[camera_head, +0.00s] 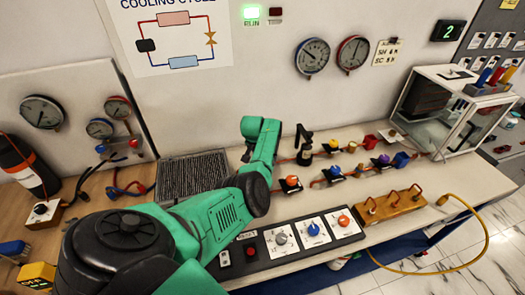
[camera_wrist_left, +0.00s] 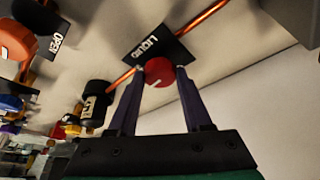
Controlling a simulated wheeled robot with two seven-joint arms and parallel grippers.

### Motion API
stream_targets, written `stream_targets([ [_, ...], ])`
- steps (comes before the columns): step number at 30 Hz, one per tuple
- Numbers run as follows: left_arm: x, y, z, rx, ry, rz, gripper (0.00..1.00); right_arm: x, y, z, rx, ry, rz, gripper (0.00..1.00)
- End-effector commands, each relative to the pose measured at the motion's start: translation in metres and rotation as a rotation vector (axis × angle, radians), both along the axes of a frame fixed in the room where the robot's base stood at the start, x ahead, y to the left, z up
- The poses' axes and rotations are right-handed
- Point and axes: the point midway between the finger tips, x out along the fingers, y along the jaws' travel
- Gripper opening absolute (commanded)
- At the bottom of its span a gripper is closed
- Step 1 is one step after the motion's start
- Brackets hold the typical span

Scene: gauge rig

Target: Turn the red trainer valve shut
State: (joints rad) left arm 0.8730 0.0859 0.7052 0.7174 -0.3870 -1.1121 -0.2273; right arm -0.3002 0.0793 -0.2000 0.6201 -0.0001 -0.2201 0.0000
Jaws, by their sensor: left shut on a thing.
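The red valve knob (camera_wrist_left: 158,71) with a pale mark on its face shows in the left wrist view, on a copper pipe (camera_wrist_left: 208,20) beside a black label plate (camera_wrist_left: 158,47) that seems to read LIQUID. My left gripper (camera_wrist_left: 158,76) has its two dark fingers on either side of the knob and is shut on it. In the head view my green left arm (camera_head: 225,210) reaches across to the back of the bench; its fingers and the gripped knob are hidden behind it. My right gripper is not in view.
A black upright fitting (camera_head: 304,145) and several coloured knobs on pipes, such as an orange one (camera_head: 292,181), stand right of my arm. A black dial panel (camera_head: 283,238) lies in front. A white-framed box (camera_head: 432,105) stands at right.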

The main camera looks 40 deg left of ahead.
Motion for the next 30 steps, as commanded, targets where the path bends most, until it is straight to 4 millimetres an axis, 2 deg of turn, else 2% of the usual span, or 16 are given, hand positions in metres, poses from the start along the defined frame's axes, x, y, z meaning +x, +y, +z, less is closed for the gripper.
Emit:
stream_targets([
  [9,-0.0004,0.0016,0.0004,0.001,0.0,-0.126,0.0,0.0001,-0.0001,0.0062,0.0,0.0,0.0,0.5],
  [23,-0.0002,0.0008,-0.0004,0.0,0.0,-0.147,0.0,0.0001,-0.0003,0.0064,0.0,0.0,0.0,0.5],
  [24,-0.0001,0.0008,-0.0004,0.0,0.0,-0.147,0.57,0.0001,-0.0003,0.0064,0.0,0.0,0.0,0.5],
  [25,-0.0001,0.0007,-0.0004,0.0,0.0,-0.147,0.68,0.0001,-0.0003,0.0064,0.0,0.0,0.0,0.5],
  [26,-0.0001,0.0008,-0.0004,0.0,0.0,-0.147,0.8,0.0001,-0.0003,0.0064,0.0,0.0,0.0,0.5],
  [30,-0.0001,0.0008,-0.0003,0.0,0.0,-0.146,0.8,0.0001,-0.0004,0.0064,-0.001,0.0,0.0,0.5],
])
